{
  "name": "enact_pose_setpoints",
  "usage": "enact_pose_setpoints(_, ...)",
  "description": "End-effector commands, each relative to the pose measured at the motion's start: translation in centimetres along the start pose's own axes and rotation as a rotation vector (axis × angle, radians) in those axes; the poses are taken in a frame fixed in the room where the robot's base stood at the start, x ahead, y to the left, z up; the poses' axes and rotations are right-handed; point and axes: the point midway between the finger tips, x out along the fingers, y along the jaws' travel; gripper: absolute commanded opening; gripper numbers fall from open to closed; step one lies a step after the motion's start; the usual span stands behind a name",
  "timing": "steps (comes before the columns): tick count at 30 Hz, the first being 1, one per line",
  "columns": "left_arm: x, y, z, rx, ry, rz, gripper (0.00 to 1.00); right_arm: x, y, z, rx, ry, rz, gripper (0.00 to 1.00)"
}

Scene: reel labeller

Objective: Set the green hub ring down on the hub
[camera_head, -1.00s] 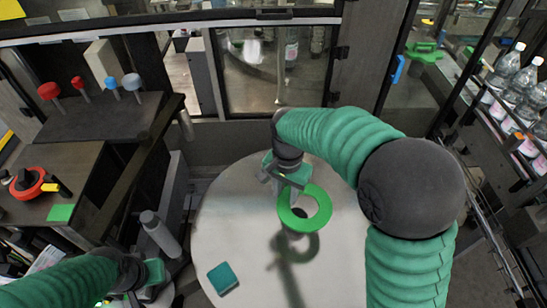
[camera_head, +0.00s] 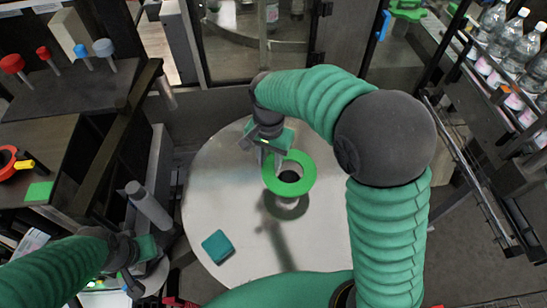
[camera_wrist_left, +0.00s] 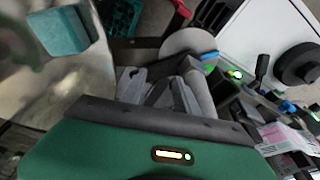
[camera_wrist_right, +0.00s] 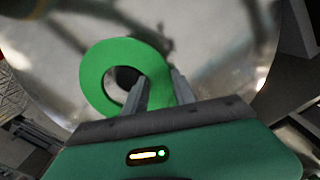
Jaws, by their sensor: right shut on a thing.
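The green hub ring (camera_head: 272,180) is in my right gripper (camera_head: 269,153), which is shut on its far left edge in the head view. The ring is above the round table, with its shadow apart from it. The dark hub (camera_head: 290,176) shows through the ring's hole; most of it is hidden. My left gripper (camera_head: 135,277) is at lower left, off the table, with no held thing visible.
The round grey table (camera_head: 215,185) carries a teal block (camera_head: 218,246) at its front left. A grey cylinder (camera_head: 147,205) stands left of the table. A bench with red and blue knobs is at far left, and bottles (camera_head: 497,45) are at upper right.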

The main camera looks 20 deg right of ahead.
Motion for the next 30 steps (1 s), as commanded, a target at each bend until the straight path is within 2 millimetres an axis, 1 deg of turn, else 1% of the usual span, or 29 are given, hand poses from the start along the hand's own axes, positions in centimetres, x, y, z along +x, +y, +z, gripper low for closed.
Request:
enact_pose_setpoints(7,-0.44,-0.02,-0.1,-0.001,0.0,0.0,0.36,-0.1,-0.02,0.29,0.0,-0.001,-0.003,0.0)
enact_pose_setpoints(14,-0.39,0.0,-0.08,0.0,0.0,0.0,0.36,0.0,0.04,0.19,0.001,-0.002,-0.003,0.0)
enact_pose_setpoints(21,-0.8,0.0,-0.18,0.0,0.0,0.0,0.36,-0.08,0.21,-0.04,0.002,-0.001,-0.001,0.0)
enact_pose_setpoints(30,-0.69,-0.01,-0.15,0.0,0.0,0.0,0.36,0.07,0.27,-0.06,0.001,-0.001,-0.002,0.0)
